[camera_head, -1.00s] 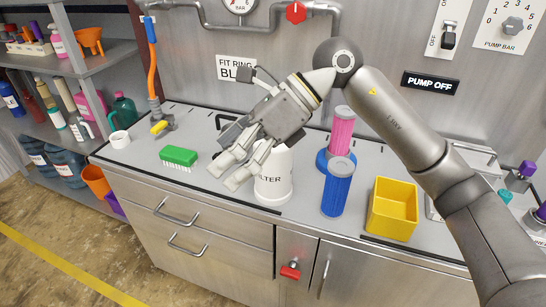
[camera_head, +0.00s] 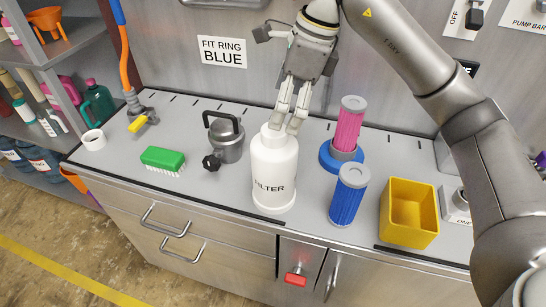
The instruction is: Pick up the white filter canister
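The white filter canister (camera_head: 274,172), with "FILTER" lettering, stands upright on the grey counter near its front edge, in the middle of the view. My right gripper (camera_head: 286,127) comes down from above, its two fingers pointing down at the canister's top. There is a narrow gap between the fingers, and nothing is seen held in them. The fingertips overlap the right side of the canister's cap in the picture; I cannot tell if they touch it. My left gripper is not in view.
A grey lidded housing (camera_head: 226,140) and green brush (camera_head: 163,160) are left of the canister. A pink cartridge (camera_head: 348,125) on a blue base, a blue cartridge (camera_head: 348,195) and a yellow bin (camera_head: 408,212) are to the right. A "FIT RING BLUE" sign (camera_head: 222,51) is behind.

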